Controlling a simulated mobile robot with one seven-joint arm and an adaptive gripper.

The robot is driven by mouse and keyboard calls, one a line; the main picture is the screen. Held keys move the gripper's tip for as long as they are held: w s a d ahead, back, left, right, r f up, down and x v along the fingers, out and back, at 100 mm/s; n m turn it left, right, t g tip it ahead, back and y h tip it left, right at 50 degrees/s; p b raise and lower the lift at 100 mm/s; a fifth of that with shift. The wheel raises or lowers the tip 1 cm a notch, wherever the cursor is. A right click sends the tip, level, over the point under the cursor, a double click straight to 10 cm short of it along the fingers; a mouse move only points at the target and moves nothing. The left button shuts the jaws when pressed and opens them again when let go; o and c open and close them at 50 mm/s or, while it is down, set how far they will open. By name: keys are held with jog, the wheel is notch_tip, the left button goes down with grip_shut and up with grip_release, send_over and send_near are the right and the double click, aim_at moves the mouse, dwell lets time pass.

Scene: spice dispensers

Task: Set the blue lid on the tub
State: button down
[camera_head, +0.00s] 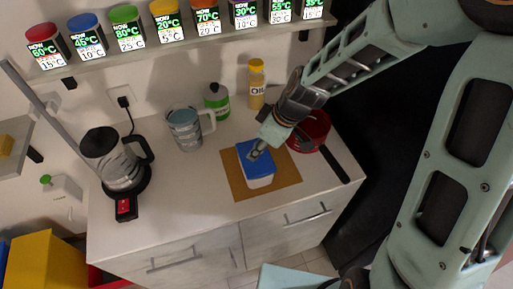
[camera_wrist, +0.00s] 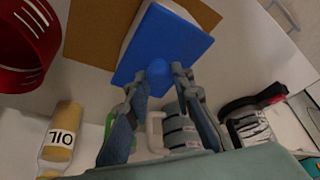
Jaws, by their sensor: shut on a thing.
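The blue lid (camera_head: 262,155) is a flat square with a small round knob. It lies over the top of the white tub (camera_head: 260,182), which stands on the brown mat (camera_head: 285,176). In the wrist view the blue lid (camera_wrist: 165,42) covers most of the tub (camera_wrist: 200,12), whose white side shows past one edge. My gripper (camera_head: 256,152) is above the lid. In the wrist view my gripper (camera_wrist: 168,72) has its fingertips on either side of the lid's knob, shut on it. Whether the lid is fully seated cannot be told.
A red pot (camera_head: 312,130) stands right of the mat, its handle toward the front. A pitcher (camera_head: 186,130), a green-labelled bottle (camera_head: 216,104) and an oil bottle (camera_head: 256,85) stand behind. A coffee maker (camera_head: 118,165) is at left. A shelf of spice jars (camera_head: 170,42) hangs above.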

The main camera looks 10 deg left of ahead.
jog(key=shift+f+b, duration=0.55)
jog(key=shift+b, duration=0.05)
jog(key=shift+f, duration=0.1)
jog(key=c, duration=1.7)
grip_release()
jog(key=shift+r, duration=0.2)
jog(key=shift+r+p, duration=0.65)
jog(key=shift+p, duration=0.15)
jog(key=v, duration=1.1)
jog(key=shift+s+d+r+b, duration=0.1)
jog(key=shift+d+r+b, duration=0.1)
jog(key=shift+r+b, duration=0.15)
jog(key=shift+f, duration=0.1)
